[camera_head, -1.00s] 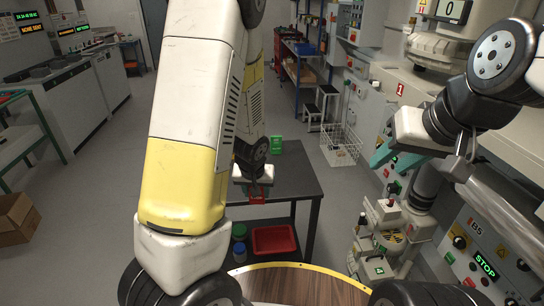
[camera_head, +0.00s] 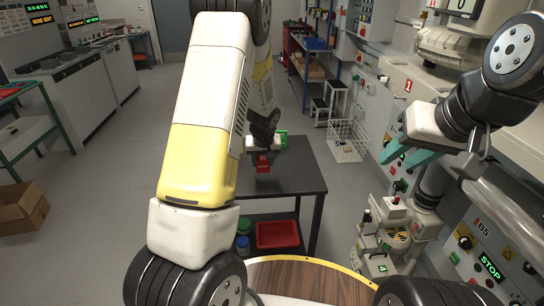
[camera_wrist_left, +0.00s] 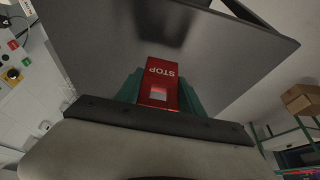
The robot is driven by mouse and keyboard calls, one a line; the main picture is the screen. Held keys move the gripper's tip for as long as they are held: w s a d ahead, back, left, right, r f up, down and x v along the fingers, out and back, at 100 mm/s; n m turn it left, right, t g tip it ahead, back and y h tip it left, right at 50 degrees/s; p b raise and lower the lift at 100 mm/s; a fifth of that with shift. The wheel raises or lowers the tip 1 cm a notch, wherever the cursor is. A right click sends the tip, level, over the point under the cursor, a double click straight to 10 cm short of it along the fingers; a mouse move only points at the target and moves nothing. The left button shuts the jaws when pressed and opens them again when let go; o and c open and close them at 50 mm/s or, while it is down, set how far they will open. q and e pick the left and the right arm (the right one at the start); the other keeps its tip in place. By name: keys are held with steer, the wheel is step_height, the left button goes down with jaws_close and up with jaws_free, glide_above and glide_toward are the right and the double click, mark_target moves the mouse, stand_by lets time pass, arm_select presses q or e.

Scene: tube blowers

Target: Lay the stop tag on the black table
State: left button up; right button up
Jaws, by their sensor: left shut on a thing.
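The red stop tag (camera_wrist_left: 160,88) is held between the teal fingers of my left gripper (camera_wrist_left: 158,95) in the left wrist view, with its white STOP lettering upside down. In the head view the tag (camera_head: 263,164) is below my left gripper (camera_head: 264,152), over the left part of the black table (camera_head: 297,177). I cannot tell how far the tag is above the tabletop. The dark tabletop also shows behind the tag in the left wrist view (camera_wrist_left: 215,60). My right gripper (camera_head: 407,157) is open and empty, to the right of the table, near the machines.
A red bin (camera_head: 277,235) and blue and green containers (camera_head: 243,240) are on the lower shelf. A white wire basket (camera_head: 346,142) stands on the floor beyond. Most of the tabletop is clear.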

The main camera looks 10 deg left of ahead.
arm_select(q)
steer(key=shift+w+a+f, duration=0.15)
steer(key=shift+w+a, duration=0.05)
steer(key=shift+w, duration=0.45)
steer(key=shift+f, duration=1.65)
steer(key=shift+f, duration=0.1)
steer(key=o, duration=1.3)
steer(key=s+d+r+h, duration=0.1)
steer(key=s+r, duration=0.4)
steer(key=r, duration=0.5)
steer(key=s+r, duration=0.5)
steer(key=r, duration=0.5)
steer(key=s+d+r+m, duration=0.1)
steer(key=s+r, duration=0.3)
steer(key=s, duration=0.3)
steer(key=s+d+r+m+t+h, duration=0.1)
steer(key=s+r, duration=0.3)
steer(key=s, duration=0.4)
steer(key=s+d+r+m+h, duration=0.1)
steer(key=s+r, duration=0.2)
steer(key=s, duration=0.4)
steer(key=shift+s+d+r+m+t, duration=0.35)
steer(key=shift+s+r+m+t, duration=0.05)
